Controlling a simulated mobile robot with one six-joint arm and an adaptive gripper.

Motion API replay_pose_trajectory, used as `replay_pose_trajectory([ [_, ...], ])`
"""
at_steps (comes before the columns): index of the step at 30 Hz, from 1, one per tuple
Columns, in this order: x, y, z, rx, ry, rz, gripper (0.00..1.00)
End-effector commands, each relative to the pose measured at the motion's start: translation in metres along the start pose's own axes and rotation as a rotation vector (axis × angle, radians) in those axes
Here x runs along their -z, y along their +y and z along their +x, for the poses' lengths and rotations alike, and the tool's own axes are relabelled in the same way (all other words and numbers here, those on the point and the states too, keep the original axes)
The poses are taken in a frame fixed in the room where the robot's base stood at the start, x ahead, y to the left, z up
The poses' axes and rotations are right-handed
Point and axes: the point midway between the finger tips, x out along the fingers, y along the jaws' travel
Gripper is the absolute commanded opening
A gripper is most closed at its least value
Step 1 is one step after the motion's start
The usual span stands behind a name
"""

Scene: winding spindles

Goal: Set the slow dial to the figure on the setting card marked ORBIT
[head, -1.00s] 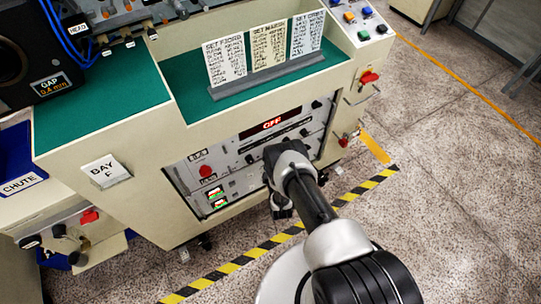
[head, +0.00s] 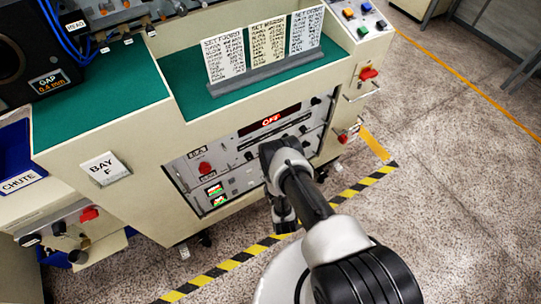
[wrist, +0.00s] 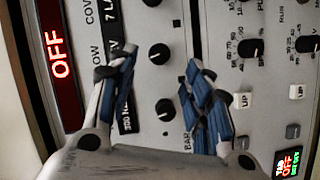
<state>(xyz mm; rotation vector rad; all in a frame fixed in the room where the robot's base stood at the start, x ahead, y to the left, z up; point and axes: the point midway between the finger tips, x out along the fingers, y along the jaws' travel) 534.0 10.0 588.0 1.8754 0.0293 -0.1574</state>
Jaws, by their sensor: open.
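Three setting cards stand in a grey holder on the green worktop. The right card (head: 306,32) seems headed ORBIT, but its lines are too small to read. Below, the control panel (head: 240,153) is partly hidden by my arm. In the wrist view, my gripper (wrist: 155,78) is open and empty, its fingers spread in front of the panel. A black knob (wrist: 160,54) shows between and above the fingertips, and another black knob (wrist: 165,108) lies between the fingers.
A red OFF display (wrist: 60,55) is at the left in the wrist view. A red switch (head: 368,73) and handles protrude from the cabinet's right side. The floor on the right is clear.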

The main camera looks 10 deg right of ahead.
Motion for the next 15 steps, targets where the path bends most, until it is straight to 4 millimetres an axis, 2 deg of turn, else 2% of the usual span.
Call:
replay_pose_trajectory([
  [1, 0.000, -0.002, -0.012, 0.004, 0.001, -0.001, 0.46],
  [6, 0.000, -0.001, -0.040, 0.003, 0.000, 0.000, 0.46],
  [10, 0.000, -0.001, -0.051, 0.001, 0.000, -0.001, 0.46],
  [15, 0.000, 0.000, -0.055, 0.000, 0.000, -0.001, 0.46],
])
